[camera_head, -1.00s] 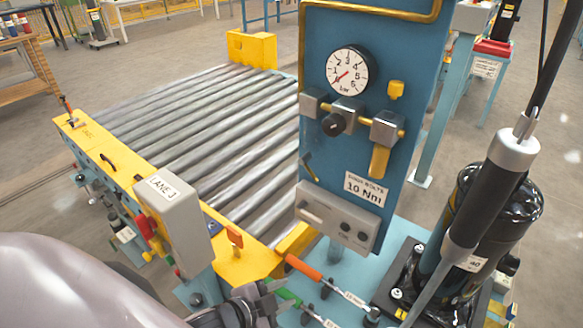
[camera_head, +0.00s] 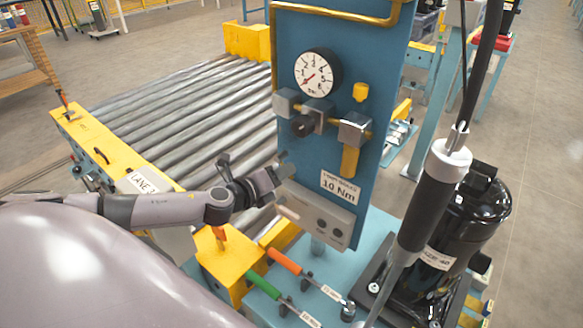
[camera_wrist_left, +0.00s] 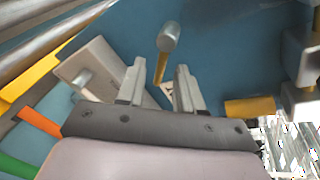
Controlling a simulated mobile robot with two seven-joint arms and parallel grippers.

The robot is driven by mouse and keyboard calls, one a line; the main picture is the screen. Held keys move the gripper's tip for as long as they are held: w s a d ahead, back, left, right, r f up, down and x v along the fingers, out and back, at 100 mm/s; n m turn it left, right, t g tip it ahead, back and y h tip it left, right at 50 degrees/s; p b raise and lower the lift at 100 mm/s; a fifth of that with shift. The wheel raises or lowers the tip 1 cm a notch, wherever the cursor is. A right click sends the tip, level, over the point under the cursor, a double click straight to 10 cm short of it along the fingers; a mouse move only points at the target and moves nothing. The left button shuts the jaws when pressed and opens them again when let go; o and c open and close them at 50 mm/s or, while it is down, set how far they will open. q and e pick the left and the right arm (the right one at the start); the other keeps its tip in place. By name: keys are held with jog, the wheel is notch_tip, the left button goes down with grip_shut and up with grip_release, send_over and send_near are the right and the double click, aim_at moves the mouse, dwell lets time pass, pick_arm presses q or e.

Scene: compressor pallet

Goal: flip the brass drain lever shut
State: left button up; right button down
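The brass drain lever (camera_wrist_left: 161,68) shows in the left wrist view as a short brass rod with a grey cylindrical end, in front of the blue panel (camera_wrist_left: 225,60). It lies ahead of and between my left gripper's (camera_wrist_left: 160,75) two fingers, which are apart with nothing held. Contact with the lever cannot be told. In the head view my left gripper (camera_head: 282,174) is at the lower left edge of the panel (camera_head: 335,90), just above the grey control box, and hides the lever. My right gripper is not in view.
A gauge (camera_head: 318,72), a black knob (camera_head: 303,125) and a brass cylinder (camera_head: 350,161) sit on the panel. The grey box (camera_head: 318,215) is below. Orange (camera_head: 285,262) and green (camera_head: 264,285) handles lie in front. The black compressor (camera_head: 462,230) stands right, rollers (camera_head: 190,120) left.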

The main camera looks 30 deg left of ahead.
pick_arm(q)
jog(key=shift+x, duration=2.25)
grip_shut()
